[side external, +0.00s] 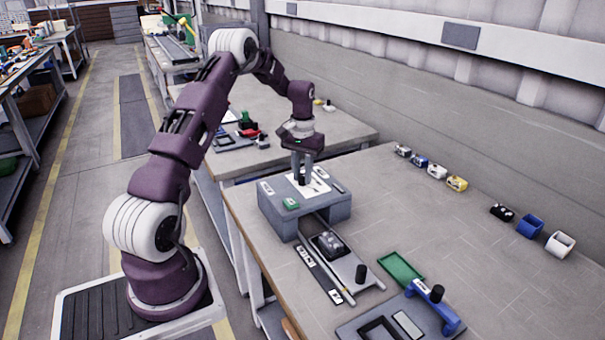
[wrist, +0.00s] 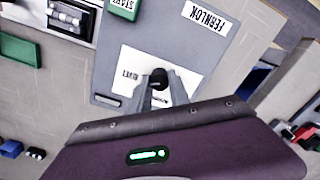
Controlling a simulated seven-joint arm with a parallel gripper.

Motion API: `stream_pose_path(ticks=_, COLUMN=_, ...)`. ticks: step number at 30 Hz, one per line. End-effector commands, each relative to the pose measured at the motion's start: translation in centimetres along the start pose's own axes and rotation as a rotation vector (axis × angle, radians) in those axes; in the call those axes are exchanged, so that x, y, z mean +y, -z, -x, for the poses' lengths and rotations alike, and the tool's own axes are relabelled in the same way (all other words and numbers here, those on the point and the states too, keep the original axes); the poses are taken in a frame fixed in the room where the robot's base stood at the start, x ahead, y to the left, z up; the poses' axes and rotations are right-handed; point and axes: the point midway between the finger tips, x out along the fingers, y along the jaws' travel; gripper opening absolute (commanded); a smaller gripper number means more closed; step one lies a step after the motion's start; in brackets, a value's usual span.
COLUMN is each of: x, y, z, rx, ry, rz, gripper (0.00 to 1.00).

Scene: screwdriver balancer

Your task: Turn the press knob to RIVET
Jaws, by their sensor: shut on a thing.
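The press is a grey box (side external: 330,211) on the bench, with a light plate on top. It fills the middle of the wrist view (wrist: 105,70). My gripper (side external: 302,181) points straight down over this plate and is shut on the dark press knob (wrist: 158,76). My two fingers (wrist: 160,87) stand on either side of the knob and hide much of it. The RIVET label (wrist: 130,77) lies on the plate to the left of the knob in the wrist view. A second small label sits nearby, too small to read. The knob's pointing direction is hidden.
A rail with a dark carriage (side external: 330,244), a green tray (side external: 400,268) and a blue-handled fixture (side external: 432,305) stand in front. Several small parts line the back wall.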

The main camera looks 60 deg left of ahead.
Motion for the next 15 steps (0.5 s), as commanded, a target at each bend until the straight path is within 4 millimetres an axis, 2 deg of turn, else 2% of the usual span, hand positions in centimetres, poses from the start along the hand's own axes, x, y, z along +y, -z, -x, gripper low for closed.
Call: stream_pose_path(ticks=15, x=0.0, y=0.04, z=0.12, rx=0.001, ry=0.0, rz=-0.099, gripper=0.0)
